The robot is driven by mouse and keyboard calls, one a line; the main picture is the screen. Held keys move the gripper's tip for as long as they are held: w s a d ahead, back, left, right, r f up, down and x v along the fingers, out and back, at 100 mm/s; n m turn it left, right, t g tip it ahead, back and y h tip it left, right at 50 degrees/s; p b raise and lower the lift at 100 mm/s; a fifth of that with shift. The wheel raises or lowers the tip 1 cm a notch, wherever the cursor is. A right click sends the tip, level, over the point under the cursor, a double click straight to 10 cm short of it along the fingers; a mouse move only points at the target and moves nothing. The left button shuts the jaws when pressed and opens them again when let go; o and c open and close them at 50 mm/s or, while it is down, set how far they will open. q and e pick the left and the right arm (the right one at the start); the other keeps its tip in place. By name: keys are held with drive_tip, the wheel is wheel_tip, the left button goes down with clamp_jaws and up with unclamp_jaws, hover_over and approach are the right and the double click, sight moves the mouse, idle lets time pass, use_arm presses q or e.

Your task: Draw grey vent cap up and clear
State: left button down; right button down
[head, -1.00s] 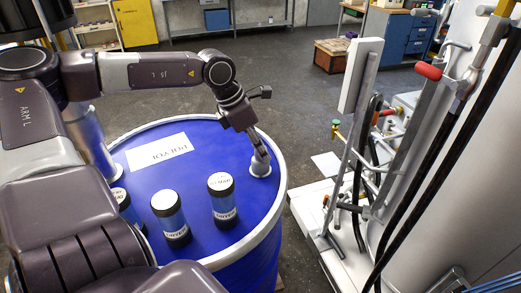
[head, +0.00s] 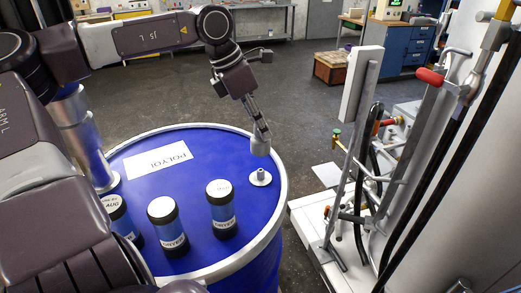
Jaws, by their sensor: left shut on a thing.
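The grey vent cap (head: 260,147) is shut in my left gripper (head: 259,133). It hangs in the air above the drum top, apart from it. Below it, a pale round fitting with a raised neck (head: 260,178) stands on the blue drum (head: 205,143) near its right rim. The fingertips partly hide the cap's upper part. My right gripper is not in view.
Several blue cylinders with black ends, among them one near the middle (head: 221,207), stand on the drum's near side. A white label (head: 158,160) lies flat behind them. A grey machine with hoses and a red handle (head: 431,77) stands to the right. Floor shows between drum and machine.

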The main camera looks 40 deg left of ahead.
use_arm(q)
wheel_tip(320, 180, up, 10)
drive_tip(key=shift+f+b, duration=0.1)
drive_tip(key=shift+b, duration=0.35)
wheel_tip(320, 180, up, 4)
drive_tip(key=p, duration=0.3)
drive_tip(key=shift+f, duration=0.1)
drive_tip(key=shift+f, duration=0.1)
